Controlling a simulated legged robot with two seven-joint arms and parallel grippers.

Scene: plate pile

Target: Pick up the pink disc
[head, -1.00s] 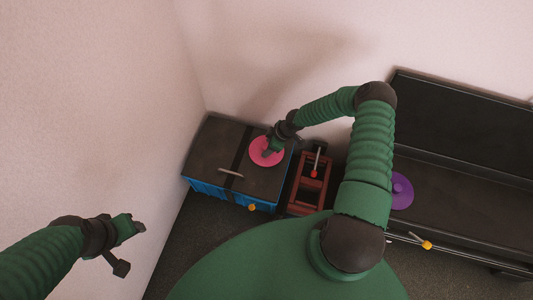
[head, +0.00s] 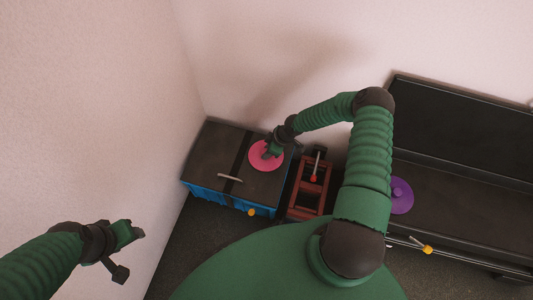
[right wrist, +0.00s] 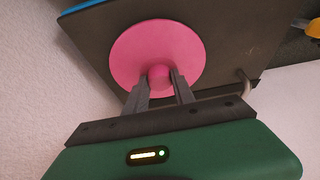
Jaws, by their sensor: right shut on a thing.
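The pink disc (head: 264,158) is at the dark top of the blue-sided box (head: 203,163), near its right side. In the right wrist view the pink disc (right wrist: 143,50) shows flat, with a short pink knob (right wrist: 158,77) standing out from it. My right gripper (head: 272,147) is at the disc, and its two grey fingers (right wrist: 161,86) are shut on the knob. I cannot tell whether the disc touches the box top. My left gripper (head: 130,250) is at the lower left, away from the box, with its two fingers spread apart.
A purple disc (head: 400,196) lies on the black bench (head: 455,205) to the right. A reddish-brown rack (head: 308,188) stands beside the box. A grey handle (head: 230,177) sits on the box top. Walls stand close at left and behind.

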